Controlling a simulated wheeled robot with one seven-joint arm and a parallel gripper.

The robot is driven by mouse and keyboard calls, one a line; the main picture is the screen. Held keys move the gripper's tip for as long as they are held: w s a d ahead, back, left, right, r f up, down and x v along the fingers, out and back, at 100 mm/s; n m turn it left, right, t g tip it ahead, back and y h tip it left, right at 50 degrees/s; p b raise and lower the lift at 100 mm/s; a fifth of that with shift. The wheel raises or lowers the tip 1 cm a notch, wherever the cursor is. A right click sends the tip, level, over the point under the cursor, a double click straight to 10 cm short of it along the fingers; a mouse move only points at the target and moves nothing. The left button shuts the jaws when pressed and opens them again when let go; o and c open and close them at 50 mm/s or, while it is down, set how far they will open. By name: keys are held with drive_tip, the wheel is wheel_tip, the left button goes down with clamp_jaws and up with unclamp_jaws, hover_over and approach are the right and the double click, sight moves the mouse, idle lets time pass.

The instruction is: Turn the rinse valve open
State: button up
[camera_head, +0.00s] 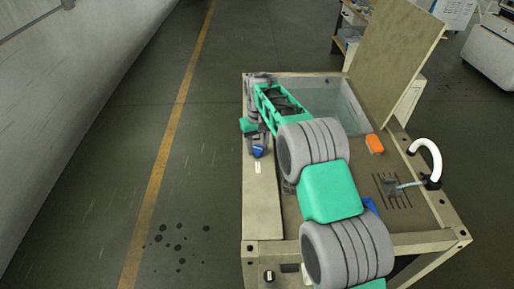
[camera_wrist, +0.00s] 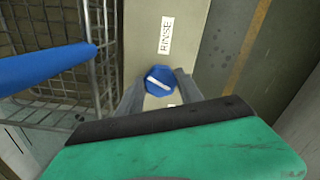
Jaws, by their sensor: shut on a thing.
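The rinse valve is a blue knob (camera_wrist: 160,80) with a white line across its top, set on a pale beige ledge below a RINSE label (camera_wrist: 166,33) in the wrist view. The line runs slightly slanted from left to right. In the head view the knob (camera_head: 259,151) shows small and blue on the beige ledge (camera_head: 260,210). My gripper (camera_wrist: 159,88) has its grey fingers on both sides of the knob and is shut on it. The fingers and the green gripper body hide part of a second label below the knob.
In the wrist view a wire basket (camera_wrist: 103,45) and a blue bar (camera_wrist: 45,68) are close left of the ledge. In the head view an orange block (camera_head: 374,143), a white curved spout (camera_head: 428,152) and a raised lid (camera_head: 395,60) are to the right. Floor on the left is clear.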

sight(258, 148)
drive_tip(key=n, duration=0.4)
drive_tip(key=shift+w+r+n, duration=0.1)
drive_tip(key=shift+n, duration=0.3)
idle(0.4)
drive_tip(key=o, duration=1.4)
drive_tip(key=shift+b, duration=0.3)
wheel_tip(258, 148, up, 8)
drive_tip(key=shift+f+b, duration=0.15)
drive_tip(key=shift+b, duration=0.4)
